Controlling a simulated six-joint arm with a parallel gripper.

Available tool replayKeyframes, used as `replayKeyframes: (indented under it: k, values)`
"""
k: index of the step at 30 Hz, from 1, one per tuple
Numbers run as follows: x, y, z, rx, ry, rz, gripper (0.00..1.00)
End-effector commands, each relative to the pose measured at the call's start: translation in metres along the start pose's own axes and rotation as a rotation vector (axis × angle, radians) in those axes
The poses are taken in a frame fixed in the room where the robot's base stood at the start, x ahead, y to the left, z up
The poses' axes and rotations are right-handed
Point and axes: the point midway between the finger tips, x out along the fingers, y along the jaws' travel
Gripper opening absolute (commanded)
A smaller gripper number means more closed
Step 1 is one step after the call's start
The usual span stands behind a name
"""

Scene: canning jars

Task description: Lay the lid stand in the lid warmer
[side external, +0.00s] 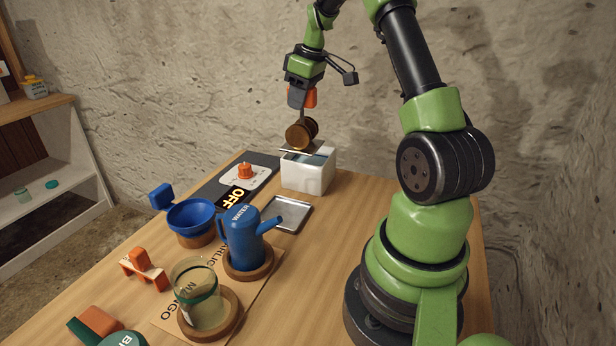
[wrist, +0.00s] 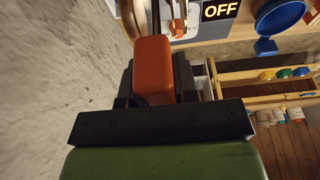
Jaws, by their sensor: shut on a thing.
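My gripper (side external: 303,96) is shut on the orange grip of the lid stand, high over the back of the table. The stand's round brown-gold discs (side external: 299,134) hang below my gripper, on edge. The lid warmer (side external: 307,177) is a white open-topped box with bluish contents, directly below the stand. A thin flat edge shows just under the discs; I cannot tell whether it touches the warmer. In the wrist view, the orange grip (wrist: 153,62) sits between my dark jaws and hides part of the stand; a disc edge (wrist: 178,18) shows at the top.
An orange knob (side external: 245,171) and an OFF sign (side external: 236,198) are left of the warmer. A metal tray (side external: 289,213), blue watering can (side external: 241,238), blue funnel (side external: 191,217), glass jar (side external: 196,298) and orange rack (side external: 143,270) stand nearer.

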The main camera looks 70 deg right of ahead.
Motion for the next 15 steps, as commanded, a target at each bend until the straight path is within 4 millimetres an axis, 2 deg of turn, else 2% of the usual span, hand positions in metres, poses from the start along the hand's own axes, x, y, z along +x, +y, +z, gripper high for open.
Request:
replayKeyframes:
  k: [3, 6, 15]
  values:
    - [-0.002, 0.019, 0.005, 0.002, 0.002, 0.003, 0.0]
    - [0.003, 0.025, 0.008, 0.003, 0.0, 0.0, 0.0]
    - [0.052, 0.026, 0.022, 0.001, -0.001, 0.0, 0.0]
